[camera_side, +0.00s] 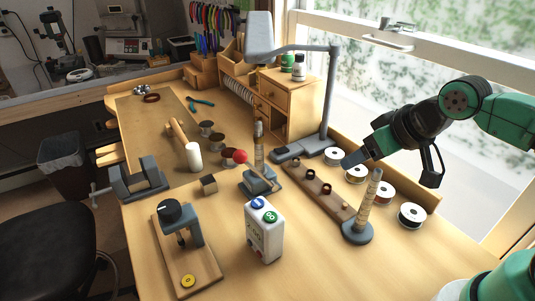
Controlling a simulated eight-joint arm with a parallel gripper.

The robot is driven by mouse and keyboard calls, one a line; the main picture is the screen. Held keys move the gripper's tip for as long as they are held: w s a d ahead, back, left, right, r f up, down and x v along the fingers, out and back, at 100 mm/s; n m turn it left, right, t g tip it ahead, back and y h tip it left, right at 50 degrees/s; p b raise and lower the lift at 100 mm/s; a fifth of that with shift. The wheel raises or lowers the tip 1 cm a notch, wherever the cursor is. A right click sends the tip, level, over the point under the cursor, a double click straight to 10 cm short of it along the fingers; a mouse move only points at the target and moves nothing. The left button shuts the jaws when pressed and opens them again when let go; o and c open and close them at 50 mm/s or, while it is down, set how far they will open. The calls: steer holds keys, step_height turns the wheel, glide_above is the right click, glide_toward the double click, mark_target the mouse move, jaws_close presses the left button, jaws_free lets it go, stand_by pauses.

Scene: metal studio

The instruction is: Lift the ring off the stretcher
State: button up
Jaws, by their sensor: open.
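The stretcher (258,153) appears to be the upright tapered post on a grey base near the middle of the bench, with a lever ending in a red ball. A ring on it is too small to make out for certain; the post has darker bands near its top. My gripper (396,166) is open and empty at the right, its fingers spread wide. It hangs above the back right of the bench, well to the right of the stretcher and apart from it.
A second tapered post (368,197) on a round base stands below my gripper. A wooden strip (336,205) with several small rings lies between the posts. White spools (412,213) line the right edge. A white box (264,232) stands in front. A lamp (328,100) rises behind.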

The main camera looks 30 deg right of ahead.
stand_by(0.4)
steer(key=shift+c, duration=0.5)
steer(key=m+h, duration=0.5)
steer(key=m, duration=0.3)
glide_toward(258, 134)
steer(key=shift+g, duration=0.4)
steer(key=shift+w+x, duration=0.2)
steer(key=shift+x, duration=4.35)
steer(key=shift+a+r, duration=0.1)
jaws_close()
steer(key=shift+r, duration=0.2)
